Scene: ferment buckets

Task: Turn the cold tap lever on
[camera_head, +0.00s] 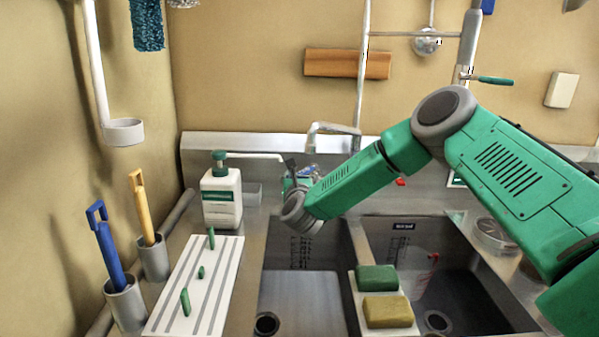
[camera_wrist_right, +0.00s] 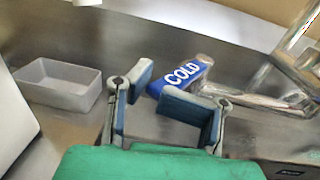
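The cold tap lever (camera_wrist_right: 184,76) is a blue block with white "COLD" lettering in the right wrist view. It lies just beyond the fingertips, close to the right finger pad. In the head view it is mostly hidden behind my right gripper (camera_head: 292,172), which reaches to the back of the sink. In the wrist view my right gripper (camera_wrist_right: 160,92) is open, with a gap between its blue-padded fingers and nothing held. I cannot tell whether a finger touches the lever. The metal tap spout (camera_head: 336,128) rises just behind the gripper. My left gripper is not in view.
A soap bottle (camera_head: 221,198) stands left of the gripper. A ribbed white board (camera_head: 190,290) lies left of the two basins. Green (camera_head: 377,278) and yellow (camera_head: 388,310) sponges sit on the divider. My right arm covers the right side.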

